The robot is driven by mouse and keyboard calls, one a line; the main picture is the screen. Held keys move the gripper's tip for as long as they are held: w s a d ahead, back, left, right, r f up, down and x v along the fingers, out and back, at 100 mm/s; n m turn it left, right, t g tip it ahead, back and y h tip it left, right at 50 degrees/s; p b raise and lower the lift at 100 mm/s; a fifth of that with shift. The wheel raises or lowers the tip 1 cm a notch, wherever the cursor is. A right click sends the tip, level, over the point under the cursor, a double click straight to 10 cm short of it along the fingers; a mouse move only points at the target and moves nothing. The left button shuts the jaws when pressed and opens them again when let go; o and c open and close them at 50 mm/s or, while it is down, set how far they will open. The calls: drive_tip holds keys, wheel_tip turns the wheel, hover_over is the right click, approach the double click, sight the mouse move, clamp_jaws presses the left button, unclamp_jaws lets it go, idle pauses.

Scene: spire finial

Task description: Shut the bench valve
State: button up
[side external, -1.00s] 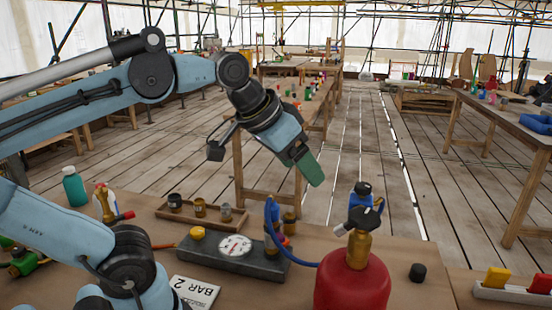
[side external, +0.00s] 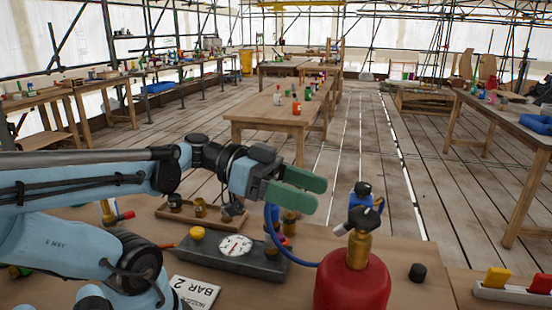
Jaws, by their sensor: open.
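I cannot tell for certain which of these is the bench valve. My gripper (side external: 315,196) has green fingers and is open and empty. It is level, pointing right, above the gauge block and left of the black knob. It partly hides the hose's upper end and the brass parts behind it.
A wooden tray (side external: 171,220) of small brass pots lies behind the block. A printed card (side external: 194,293) lies in front.

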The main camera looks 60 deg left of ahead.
drive_tip(key=r+m+t+h, duration=0.1)
drive_tip(key=m, duration=0.1)
approach(376, 224)
idle(0.4)
drive_tip(key=shift+t+h, duration=0.3)
drive_tip(key=shift+w+a+f+x, duration=0.2)
drive_tip(key=shift+f+x, duration=0.1)
drive_tip(key=shift+x, duration=1.35)
drive_tip(key=shift+w+a+f+x, duration=0.2)
drive_tip(key=shift+f+x, duration=0.15)
drive_tip(key=shift+x, duration=1.35)
drive_tip(key=shift+w+a+f+x, duration=0.1)
drive_tip(key=shift+w+f+x, duration=0.15)
drive_tip(key=shift+x, duration=1.4)
drive_tip(key=c, duration=0.9)
